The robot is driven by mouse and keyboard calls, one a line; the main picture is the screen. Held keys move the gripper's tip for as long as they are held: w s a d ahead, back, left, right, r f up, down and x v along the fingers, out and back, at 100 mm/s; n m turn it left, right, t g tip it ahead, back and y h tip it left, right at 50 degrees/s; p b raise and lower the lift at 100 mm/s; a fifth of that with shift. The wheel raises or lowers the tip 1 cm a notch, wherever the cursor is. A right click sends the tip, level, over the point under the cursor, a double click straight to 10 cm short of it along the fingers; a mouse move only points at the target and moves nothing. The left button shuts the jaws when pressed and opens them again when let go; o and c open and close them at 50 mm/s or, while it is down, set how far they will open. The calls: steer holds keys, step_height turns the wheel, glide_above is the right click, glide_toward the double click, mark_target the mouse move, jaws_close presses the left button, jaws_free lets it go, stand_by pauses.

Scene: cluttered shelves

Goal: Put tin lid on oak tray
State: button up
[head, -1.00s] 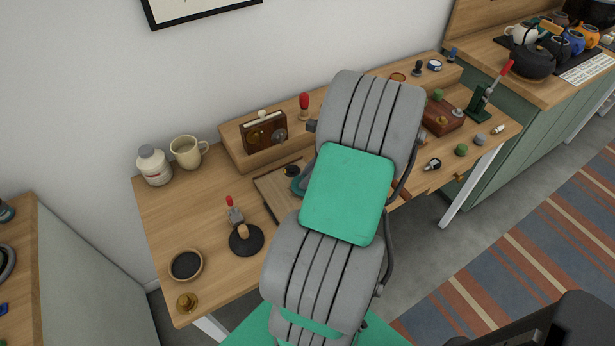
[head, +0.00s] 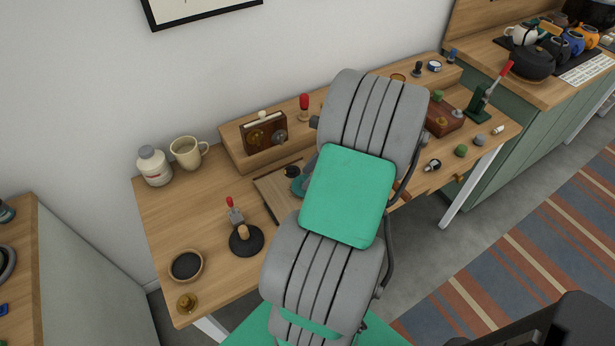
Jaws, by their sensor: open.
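A flat wooden board with a rim, which looks like the oak tray (head: 268,190), lies mid-bench and is partly covered by my arm. I cannot clearly pick out the tin lid; it may be hidden behind my arm. A small dark round piece (head: 292,171) shows at the board's far side, and I cannot tell what it is. A teal curved part of my gripper (head: 298,186) shows beside it, above the board. The rest of my gripper is hidden behind my grey and green arm. It is open, and no held object shows.
A raised shelf (head: 237,152) runs behind. Small items crowd the right. The front left-centre has bare wood.

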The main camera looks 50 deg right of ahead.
steer(key=p+v, duration=0.2)
steer(key=v, duration=0.9)
steer(key=w+a+r+n+g+h, duration=0.1)
steer(key=w+a+n, duration=0.2)
steer(key=a+n, duration=0.3)
steer(key=w+a+r+n, duration=0.2)
steer(key=w+a+n, duration=0.2)
steer(key=a, duration=0.3)
steer(key=w+a+r+n+g+h, duration=0.1)
steer(key=w+a+n, duration=0.2)
steer(key=a+n, duration=0.3)
steer(key=s+a+n+h, duration=0.1)
steer(key=s+a+n, duration=0.1)
steer(key=a+n, duration=0.4)
steer(key=s+a+n+t+h, duration=0.1)
steer(key=s+a+n, duration=0.2)
steer(key=a+n, duration=0.3)
steer(key=shift+a+r, duration=0.3)
steer(key=shift+a, duration=0.55)
